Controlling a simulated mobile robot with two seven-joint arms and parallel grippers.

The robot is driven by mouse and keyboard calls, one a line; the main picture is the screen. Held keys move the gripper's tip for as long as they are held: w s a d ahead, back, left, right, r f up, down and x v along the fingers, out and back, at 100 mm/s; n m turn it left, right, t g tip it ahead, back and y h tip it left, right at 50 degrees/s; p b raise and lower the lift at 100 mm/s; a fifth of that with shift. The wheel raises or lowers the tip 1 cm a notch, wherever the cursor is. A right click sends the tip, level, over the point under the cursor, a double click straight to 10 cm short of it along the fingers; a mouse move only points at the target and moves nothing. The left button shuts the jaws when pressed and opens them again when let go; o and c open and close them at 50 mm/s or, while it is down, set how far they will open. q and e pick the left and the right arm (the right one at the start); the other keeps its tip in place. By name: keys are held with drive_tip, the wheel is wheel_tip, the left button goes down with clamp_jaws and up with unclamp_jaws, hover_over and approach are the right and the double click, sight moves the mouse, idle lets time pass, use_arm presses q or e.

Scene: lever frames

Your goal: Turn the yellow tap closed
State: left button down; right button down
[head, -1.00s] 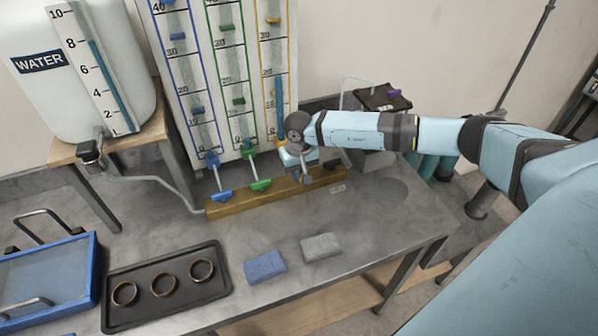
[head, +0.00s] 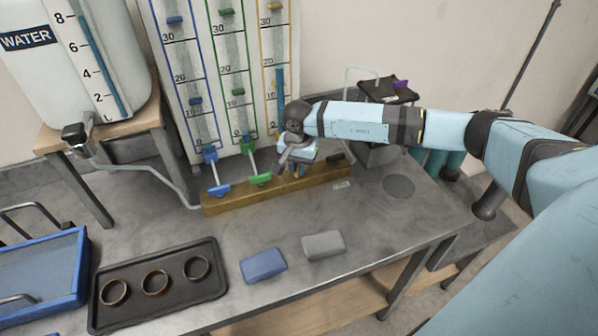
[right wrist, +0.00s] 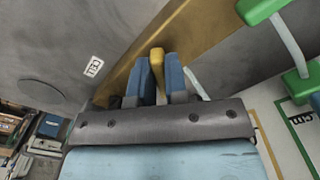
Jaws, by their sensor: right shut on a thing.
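The yellow tap's handle (right wrist: 157,66) shows in the right wrist view, standing between the two blue fingers of my right gripper (right wrist: 159,80). The fingers are shut on it. In the head view my right gripper (head: 296,168) is at the right part of the wooden manifold bar (head: 235,200), in front of the yellow-marked column (head: 279,60). There the gripper and wrist hide most of the yellow tap, so its exact angle is hard to tell. My left gripper is not in view.
The green tap (head: 261,179) is just left of my right gripper, and the blue tap (head: 219,190) is further left. A blue sponge (head: 263,265) and a grey sponge (head: 323,245) lie in front. A black tray (head: 205,292) with rings is at front left.

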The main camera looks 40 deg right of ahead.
drive_tip(key=m+b, duration=0.1)
drive_tip(key=m, duration=0.1)
drive_tip(key=m+b, duration=0.1)
drive_tip(key=shift+w+f+m, duration=0.1)
drive_tip(key=shift+w+m, duration=0.1)
drive_tip(key=shift+m, duration=0.2)
drive_tip(key=m+b, duration=0.1)
drive_tip(key=m, duration=0.1)
drive_tip(key=shift+w+a+m, duration=0.1)
drive_tip(key=shift+w+m, duration=0.05)
drive_tip(key=shift+m, duration=0.15)
drive_tip(key=shift+w+m+b, duration=0.1)
drive_tip(key=shift+m+b, duration=0.35)
drive_tip(key=shift+m, duration=1.55)
drive_tip(key=shift+w, duration=0.1)
drive_tip(key=c, duration=1.1)
unclamp_jaws()
drive_tip(key=shift+c, duration=0.2)
